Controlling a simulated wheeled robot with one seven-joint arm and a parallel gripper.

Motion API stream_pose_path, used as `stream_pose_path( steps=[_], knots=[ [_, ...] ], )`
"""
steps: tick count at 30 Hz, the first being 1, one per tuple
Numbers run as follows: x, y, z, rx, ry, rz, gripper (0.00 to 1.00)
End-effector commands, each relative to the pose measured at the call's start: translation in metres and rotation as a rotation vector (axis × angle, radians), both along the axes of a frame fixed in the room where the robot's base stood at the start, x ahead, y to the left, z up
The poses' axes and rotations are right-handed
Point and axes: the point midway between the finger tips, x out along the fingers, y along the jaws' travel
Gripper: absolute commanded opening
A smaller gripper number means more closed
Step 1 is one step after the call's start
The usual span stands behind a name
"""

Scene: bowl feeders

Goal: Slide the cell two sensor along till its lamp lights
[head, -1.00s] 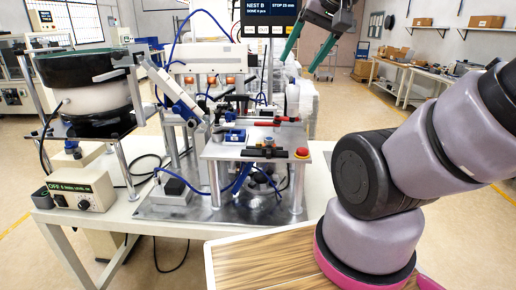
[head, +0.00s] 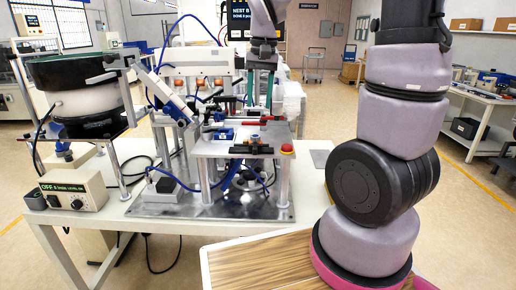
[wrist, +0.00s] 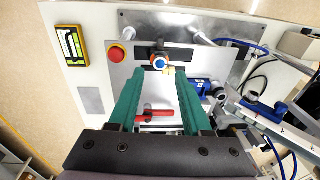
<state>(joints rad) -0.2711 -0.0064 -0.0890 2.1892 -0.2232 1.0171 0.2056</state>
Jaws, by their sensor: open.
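A small dark sensor block with a blue, orange-edged top (wrist: 159,62) sits on a black slotted rail (wrist: 178,54) on the grey plate. It also shows in the head view (head: 255,139), near the plate's front edge. I cannot make out a cell label or a lit lamp on it. My gripper (wrist: 160,78) has two teal fingers, open with nothing between them. It points down above the plate; in the head view its fingers (head: 260,105) hang behind the sensor. The sensor lies just past the fingertips in the wrist view, with no visible contact.
A red lever (wrist: 155,115) lies below the fingers. A red stop button (head: 287,149) stands at the plate's right front corner. A blue block (head: 223,134) is left of the sensor. The bowl feeder (head: 80,90) and its sloping track (head: 165,92) stand left.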

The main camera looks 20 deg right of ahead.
Motion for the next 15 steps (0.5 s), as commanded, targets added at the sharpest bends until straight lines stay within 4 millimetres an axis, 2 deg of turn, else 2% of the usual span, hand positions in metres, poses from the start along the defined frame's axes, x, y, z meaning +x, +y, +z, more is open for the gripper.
stream_pose_path(
  steps=[1,3,6,11,15],
  knots=[
    [0.007,0.005,-0.012,-0.017,0.029,0.006,0.49],
    [0.012,0.008,-0.023,-0.035,0.055,0.009,0.49],
    [0.017,0.011,-0.032,-0.05,0.074,0.012,0.49],
    [0.018,0.011,-0.044,-0.056,0.084,0.012,0.49],
    [0.017,0.011,-0.066,-0.056,0.087,0.011,0.49]
  ],
)
